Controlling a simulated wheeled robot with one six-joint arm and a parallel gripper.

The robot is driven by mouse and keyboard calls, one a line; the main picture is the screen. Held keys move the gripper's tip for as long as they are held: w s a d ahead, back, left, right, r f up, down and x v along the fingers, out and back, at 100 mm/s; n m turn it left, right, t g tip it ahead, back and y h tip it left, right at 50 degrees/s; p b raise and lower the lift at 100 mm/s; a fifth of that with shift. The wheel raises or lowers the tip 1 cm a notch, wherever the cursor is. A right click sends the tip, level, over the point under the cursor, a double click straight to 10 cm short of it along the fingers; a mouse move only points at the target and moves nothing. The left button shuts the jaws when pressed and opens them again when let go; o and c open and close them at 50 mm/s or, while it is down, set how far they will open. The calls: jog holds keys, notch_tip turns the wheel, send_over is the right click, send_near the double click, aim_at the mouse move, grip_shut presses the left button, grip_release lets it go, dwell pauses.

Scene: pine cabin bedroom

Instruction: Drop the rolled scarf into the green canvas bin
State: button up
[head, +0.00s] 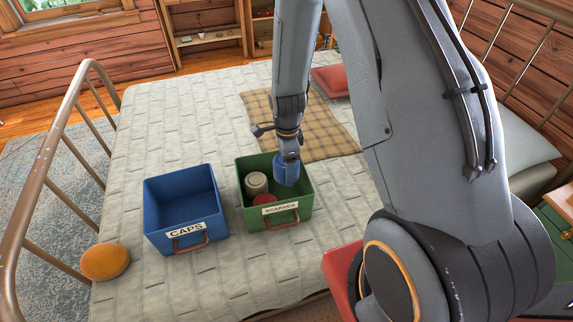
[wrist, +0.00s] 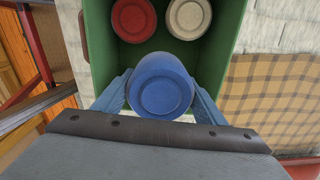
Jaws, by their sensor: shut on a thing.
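The green canvas bin (head: 303,205) stands on the bed, with a label reading SCARVES on its front. It also shows in the wrist view (wrist: 104,62). A beige rolled scarf (head: 256,183) and a red rolled scarf (head: 266,200) are inside it. They also show in the wrist view as the beige roll (wrist: 188,16) and the red roll (wrist: 133,17). My gripper (head: 288,160) points down at the bin's back right part. It is shut on a blue rolled scarf (wrist: 162,92), which also shows in the head view (head: 286,172). Whether the blue scarf touches the bin floor is hidden.
A blue bin (head: 182,208) labelled CAPS stands empty just left of the green bin. An orange round cap (head: 105,261) lies near the bed's left edge. A plaid blanket (head: 325,135) lies behind the green bin. A metal bed rail (head: 48,150) runs along the left.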

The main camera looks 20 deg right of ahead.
dwell(0.4)
jog(key=o, duration=1.2)
notch_tip(320, 180, up, 7)
jog(key=shift+r+b, duration=0.1)
jog(key=shift+b, duration=0.7)
jog(key=shift+r, duration=0.3)
